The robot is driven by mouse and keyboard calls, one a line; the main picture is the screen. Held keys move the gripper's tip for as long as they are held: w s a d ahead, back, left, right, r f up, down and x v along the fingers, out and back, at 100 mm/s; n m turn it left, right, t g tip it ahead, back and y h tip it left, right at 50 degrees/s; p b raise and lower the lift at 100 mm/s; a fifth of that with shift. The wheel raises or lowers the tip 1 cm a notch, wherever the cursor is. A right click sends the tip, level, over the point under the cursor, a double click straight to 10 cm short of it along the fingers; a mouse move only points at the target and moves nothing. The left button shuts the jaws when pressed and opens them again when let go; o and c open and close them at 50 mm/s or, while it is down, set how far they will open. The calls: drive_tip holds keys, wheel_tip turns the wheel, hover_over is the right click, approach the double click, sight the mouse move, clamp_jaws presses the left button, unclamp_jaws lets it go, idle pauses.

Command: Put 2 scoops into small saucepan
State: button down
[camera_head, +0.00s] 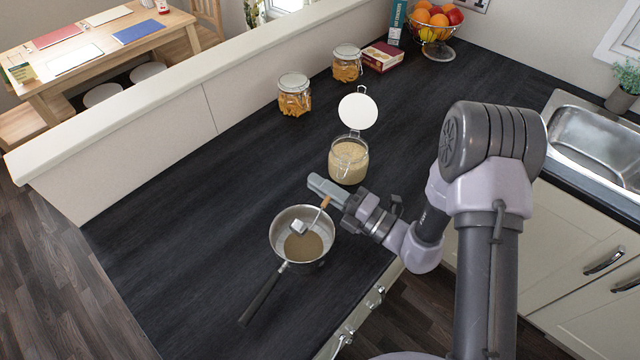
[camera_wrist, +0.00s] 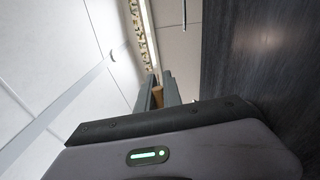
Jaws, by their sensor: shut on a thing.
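The small saucepan (camera_head: 274,238) stands on the dark counter with its handle toward the lower left. A patch of tan grain lies on its bottom. My gripper (camera_head: 326,190) is shut on the wooden handle of a metal scoop (camera_head: 299,227), just above and right of the pan. The scoop hangs tilted down over the pan; whether anything is in it I cannot tell. In the wrist view the wooden handle (camera_wrist: 157,96) shows between the fingers. An open glass jar of grain (camera_head: 348,163) stands behind my gripper, its lid (camera_head: 357,111) tipped up.
Two closed jars (camera_head: 294,95) (camera_head: 347,64), a red book (camera_head: 382,56) and a fruit bowl (camera_head: 436,32) stand farther back. A sink (camera_head: 600,150) is at the right. The counter left of the pan is clear.

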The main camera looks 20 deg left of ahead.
drive_tip(key=s+a+r+n+g+p, duration=0.1)
drive_tip(key=s+r+n, duration=0.3)
drive_tip(key=r+n, duration=0.3)
drive_tip(key=s+a+r+n+g+h+p, duration=0.1)
drive_tip(key=s+r+n, duration=0.4)
drive_tip(key=n, duration=0.6)
wheel_tip(320, 180, up, 2)
drive_tip(key=shift+s+a+g, duration=0.15)
drive_tip(key=shift+a+g, duration=0.35)
drive_tip(key=shift+a, duration=0.2)
